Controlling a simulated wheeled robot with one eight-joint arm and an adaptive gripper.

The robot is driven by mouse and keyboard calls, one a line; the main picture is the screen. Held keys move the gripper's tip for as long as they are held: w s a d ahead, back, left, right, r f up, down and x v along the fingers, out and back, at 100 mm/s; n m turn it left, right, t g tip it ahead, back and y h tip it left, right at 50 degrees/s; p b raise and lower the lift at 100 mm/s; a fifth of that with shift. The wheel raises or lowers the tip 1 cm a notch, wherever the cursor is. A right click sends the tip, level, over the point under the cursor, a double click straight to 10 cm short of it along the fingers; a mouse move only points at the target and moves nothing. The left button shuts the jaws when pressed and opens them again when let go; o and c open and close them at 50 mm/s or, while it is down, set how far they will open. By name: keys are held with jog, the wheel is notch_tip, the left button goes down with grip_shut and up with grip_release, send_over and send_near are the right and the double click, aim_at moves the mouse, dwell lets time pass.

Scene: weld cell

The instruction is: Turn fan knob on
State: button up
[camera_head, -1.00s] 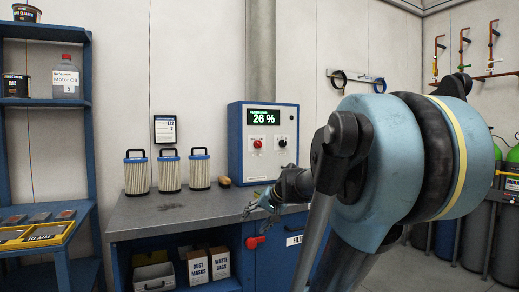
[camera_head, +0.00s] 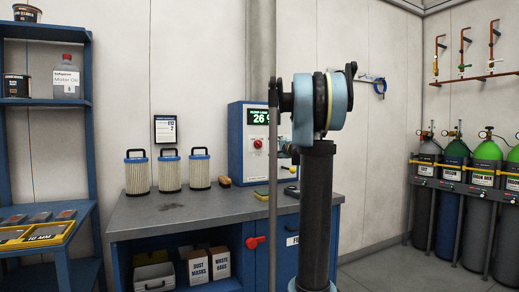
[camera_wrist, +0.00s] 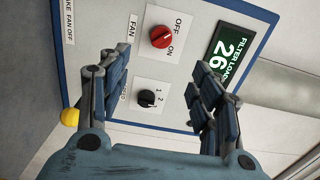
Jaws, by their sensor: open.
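The fan knob is a red round knob on a blue-edged control panel (camera_head: 235,150). In the wrist view, the red knob (camera_wrist: 161,37) sits by the labels FAN, OFF and ON; I cannot tell which it points to. A black knob (camera_wrist: 147,98) marked 1, 2, 3 is beside it. My gripper (camera_wrist: 160,66) is open and empty, facing the panel, its fingers on either side of the knobs' column. It appears apart from both knobs. In the head view, my arm covers the panel's right part; the red knob (camera_head: 257,143) still shows.
The panel stands on a grey workbench (camera_head: 200,207). Several filters (camera_head: 170,170) stand left of it. A display reading 26 (camera_wrist: 228,47) is on the panel. A yellow round thing (camera_wrist: 70,117) sits at the panel's edge. Gas cylinders (camera_head: 453,190) stand at the right.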

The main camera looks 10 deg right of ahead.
aim_at(260, 144)
jog(key=x, duration=1.7)
jog(key=shift+w, duration=0.25)
jog(key=shift+d, duration=0.1)
jog(key=c, duration=1.1)
